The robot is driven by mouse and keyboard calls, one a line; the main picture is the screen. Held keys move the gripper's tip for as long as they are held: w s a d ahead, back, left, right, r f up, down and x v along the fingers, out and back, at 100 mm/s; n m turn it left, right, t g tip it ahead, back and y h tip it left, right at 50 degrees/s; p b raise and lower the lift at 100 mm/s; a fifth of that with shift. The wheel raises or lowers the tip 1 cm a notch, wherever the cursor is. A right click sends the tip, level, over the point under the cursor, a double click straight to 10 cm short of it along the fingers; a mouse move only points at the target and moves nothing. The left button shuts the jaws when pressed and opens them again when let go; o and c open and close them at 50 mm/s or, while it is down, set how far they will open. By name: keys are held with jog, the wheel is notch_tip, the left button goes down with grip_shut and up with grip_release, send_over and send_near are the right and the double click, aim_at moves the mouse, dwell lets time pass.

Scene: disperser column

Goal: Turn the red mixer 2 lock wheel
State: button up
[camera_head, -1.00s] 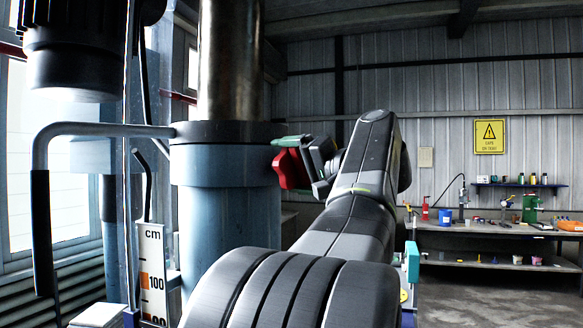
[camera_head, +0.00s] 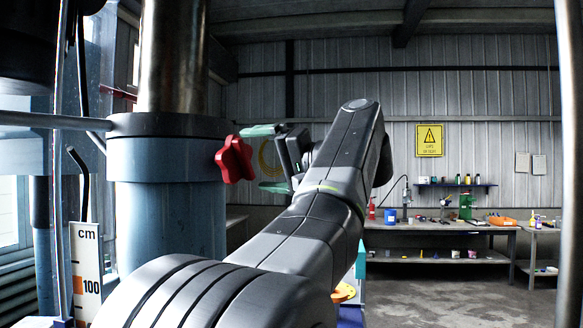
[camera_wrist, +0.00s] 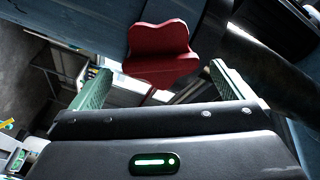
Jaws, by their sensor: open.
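The red lobed lock wheel (camera_head: 235,159) sticks out from the right side of the blue column collar (camera_head: 170,160) in the head view. My gripper (camera_head: 268,158) is just to the right of it, with its green-padded fingers spread apart and nothing between them. In the wrist view the red wheel (camera_wrist: 160,50) lies ahead of my open gripper (camera_wrist: 162,84), between the lines of the two fingers and past their tips. A thin red stem shows below the wheel there. The fingers look apart from the wheel.
A polished metal shaft (camera_head: 172,55) rises from the collar. A white cm scale (camera_head: 87,270) stands at the lower left. A workbench (camera_head: 440,228) with tools and small containers stands along the back wall, under a yellow warning sign (camera_head: 430,140). The floor before the bench is clear.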

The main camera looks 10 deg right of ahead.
aim_at(239, 161)
jog(key=b+v, duration=0.1)
jog(key=v, duration=0.5)
jog(key=shift+s+d, duration=0.25)
jog(key=shift+d, duration=0.1)
jog(key=p+x, duration=0.3)
jog(key=x, duration=1.1)
jog(key=shift+d, duration=0.1)
dwell(0.5)
